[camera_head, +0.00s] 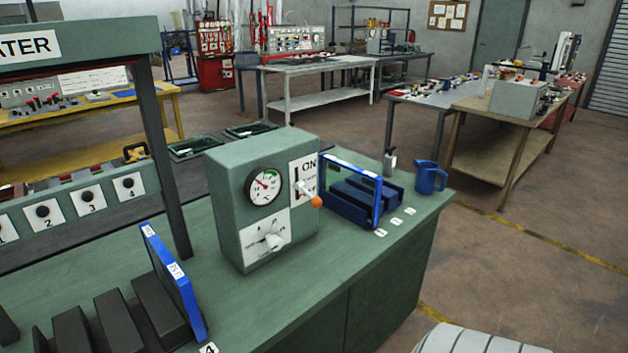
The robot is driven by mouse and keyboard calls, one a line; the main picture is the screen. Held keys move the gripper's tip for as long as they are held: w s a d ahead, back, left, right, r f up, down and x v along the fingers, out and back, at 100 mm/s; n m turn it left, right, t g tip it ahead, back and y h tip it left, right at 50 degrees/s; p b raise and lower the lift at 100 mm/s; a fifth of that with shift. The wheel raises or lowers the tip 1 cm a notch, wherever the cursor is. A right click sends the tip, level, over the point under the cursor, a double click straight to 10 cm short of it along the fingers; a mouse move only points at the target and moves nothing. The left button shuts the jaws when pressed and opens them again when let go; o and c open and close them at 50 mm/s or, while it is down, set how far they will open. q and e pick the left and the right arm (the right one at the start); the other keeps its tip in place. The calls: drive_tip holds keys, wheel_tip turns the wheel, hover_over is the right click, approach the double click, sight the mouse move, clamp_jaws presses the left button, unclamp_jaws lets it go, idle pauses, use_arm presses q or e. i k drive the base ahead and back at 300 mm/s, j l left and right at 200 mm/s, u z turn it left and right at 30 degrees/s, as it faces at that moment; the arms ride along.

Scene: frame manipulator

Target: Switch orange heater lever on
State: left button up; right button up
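A green heater control box (230,190) stands on the green bench top (300,290). Its front has a round dial gauge (264,187) and a white rotary knob (269,241) below it. On the right of the front is a white plate with a slot and the word ON at its top. A lever with an orange ball tip (316,201) sticks out from this plate, its tip below the ON label. I cannot tell the lever's exact setting. Neither of my grippers shows in the head view.
A blue-framed rack (352,190) stands close right of the box, with a blue mug (429,178) beyond it. Another blue panel (172,285) with dark blocks is at front left. A dark post (163,150) carries a sign ending "ATER". Bench top before the box is clear.

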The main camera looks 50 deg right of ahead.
sight(315, 201)
drive_tip(key=z, duration=1.6)
drive_tip(key=k+j, duration=0.15)
drive_tip(key=j, duration=0.25)
